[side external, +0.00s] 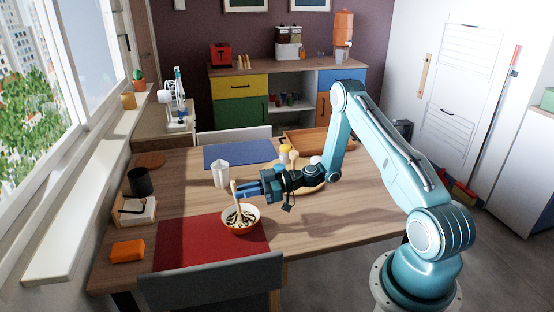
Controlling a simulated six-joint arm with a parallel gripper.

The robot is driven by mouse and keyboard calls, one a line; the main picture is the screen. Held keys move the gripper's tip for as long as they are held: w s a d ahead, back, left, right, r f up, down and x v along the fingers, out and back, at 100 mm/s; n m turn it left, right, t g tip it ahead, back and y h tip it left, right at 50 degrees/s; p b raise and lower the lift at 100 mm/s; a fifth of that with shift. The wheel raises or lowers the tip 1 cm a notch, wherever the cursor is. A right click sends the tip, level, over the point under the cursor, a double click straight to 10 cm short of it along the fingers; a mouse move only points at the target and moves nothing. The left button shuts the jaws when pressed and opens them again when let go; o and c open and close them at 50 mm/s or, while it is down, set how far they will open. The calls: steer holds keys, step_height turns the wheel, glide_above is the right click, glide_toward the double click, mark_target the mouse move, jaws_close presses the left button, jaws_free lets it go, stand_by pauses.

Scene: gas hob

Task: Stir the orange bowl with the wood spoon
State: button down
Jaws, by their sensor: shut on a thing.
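The orange bowl (241,231) stands on the table at the edge of the red placemat, with dark and pale contents inside. The wood spoon (235,193) stands nearly upright, tilted a little, with its lower end in the bowl. My gripper (243,191) comes in from the right and is shut on the spoon's handle above the bowl. The spoon's lower end is hidden in the contents.
A white pitcher (221,176) stands behind the bowl. A red placemat (190,245), an orange block (127,251) and a dark cup (140,182) lie to the left. A blue placemat (237,156) is at the back. A chair (215,283) stands at the front.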

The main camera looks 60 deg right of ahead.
steer(key=shift+f, duration=0.6)
steer(key=shift+s, duration=0.1)
